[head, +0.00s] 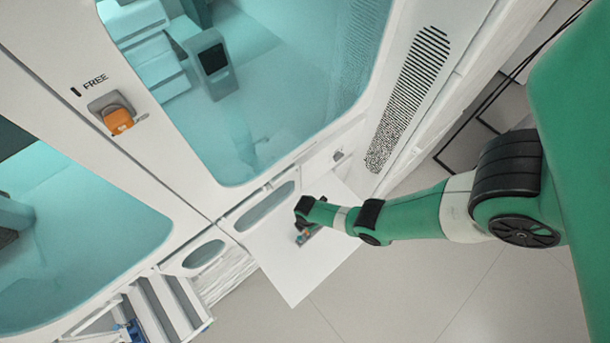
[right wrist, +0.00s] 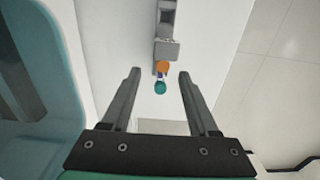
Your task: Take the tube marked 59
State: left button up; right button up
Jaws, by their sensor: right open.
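In the right wrist view, an orange-capped tube (right wrist: 163,67) and a teal-capped tube (right wrist: 160,88) are close together at the near end of a grey track (right wrist: 168,22). A bit of blue or purple shows between the caps. I cannot read any number, so I cannot tell which is 59. My right gripper (right wrist: 158,76) is open and empty, with its two fingers on either side of the caps and apart from them. In the head view, the track (head: 305,236) is small and partly hidden under my right arm. My left gripper is not in view.
The track lies on a white shelf (head: 292,283) that juts from a white machine with teal windows. An orange knob (head: 118,121) marked FREE is on the machine's front. Steps (head: 160,305) stand at lower left. Open tiled floor (head: 400,290) lies beside the shelf.

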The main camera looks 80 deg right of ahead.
aim_at(307, 234)
jog(key=f+b, duration=0.7)
jog(key=f, duration=0.2)
jog(key=shift+s+f+b, duration=0.15)
jog(key=shift+s+b, duration=0.05)
jog(key=shift+b, duration=0.1)
grip_shut()
